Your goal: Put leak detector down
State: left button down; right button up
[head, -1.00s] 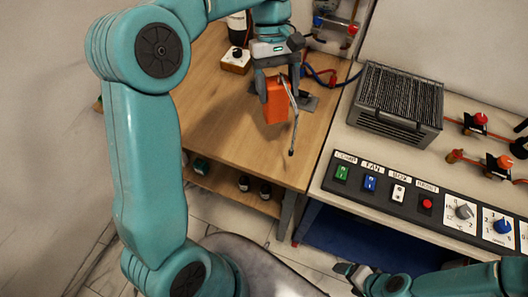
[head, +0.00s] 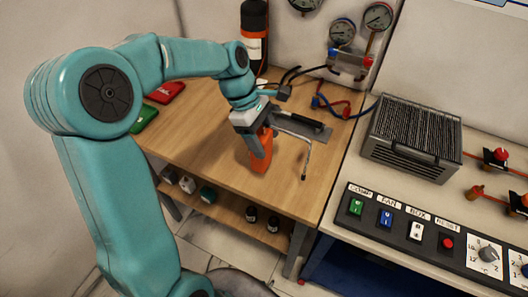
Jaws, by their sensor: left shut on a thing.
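The leak detector (head: 260,166) is an orange box with a thin, bent metal probe that reaches right and hangs down to a dark tip. My left gripper (head: 257,148) is shut on the orange body from above and hides part of it. The detector is upright over the front part of the wooden bench (head: 205,150). I cannot tell whether its base touches the wood. My right gripper is not in view.
A dark flat plate with a black-handled item (head: 303,122) lies just behind the detector. Red (head: 166,92) and green cases lie at the bench's left. Gauges and a hose manifold (head: 350,63) stand behind. A grilled metal box (head: 412,138) and switch panel are right.

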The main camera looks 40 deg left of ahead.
aim_at(268, 162)
pick_arm(q)
notch_tip(268, 162, down, 6)
jog(key=shift+a+r, duration=0.1)
jog(key=shift+r, duration=0.15)
jog(key=shift+s+r, duration=0.1)
jog(key=shift+c, duration=0.8)
grip_release()
jog(key=shift+f, duration=0.2)
jog(key=shift+r, duration=0.1)
jog(key=v, duration=1.2)
